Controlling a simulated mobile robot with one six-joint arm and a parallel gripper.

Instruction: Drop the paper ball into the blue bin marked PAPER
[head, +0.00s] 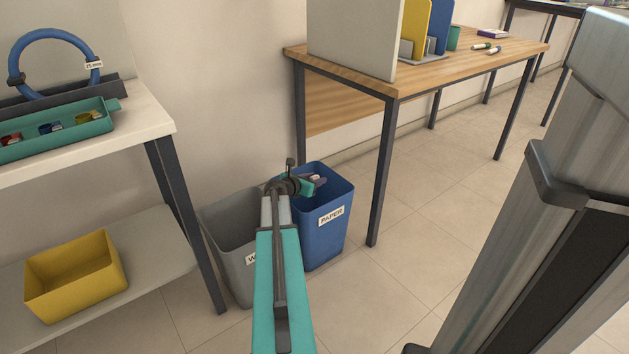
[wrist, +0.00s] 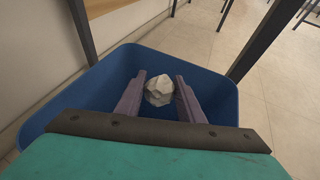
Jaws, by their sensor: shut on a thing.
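The blue bin (head: 325,235) with a PAPER label stands on the floor between the two tables. Its blue rim also shows in the wrist view (wrist: 222,100), around my gripper. My gripper (wrist: 160,80) is shut on the crumpled whitish paper ball (wrist: 158,92), which sits between its two purple-grey fingers. In the head view my gripper (head: 319,181) is over the bin's opening, with a small pale bit of the ball (head: 315,177) showing. The bin's floor is mostly hidden by my gripper.
A grey bin (head: 225,230) with a partly hidden label stands against the blue bin's left. A white bench (head: 150,115) with a teal tray is at left, a yellow box (head: 75,285) on its lower shelf. A wooden table (head: 440,72) stands behind right.

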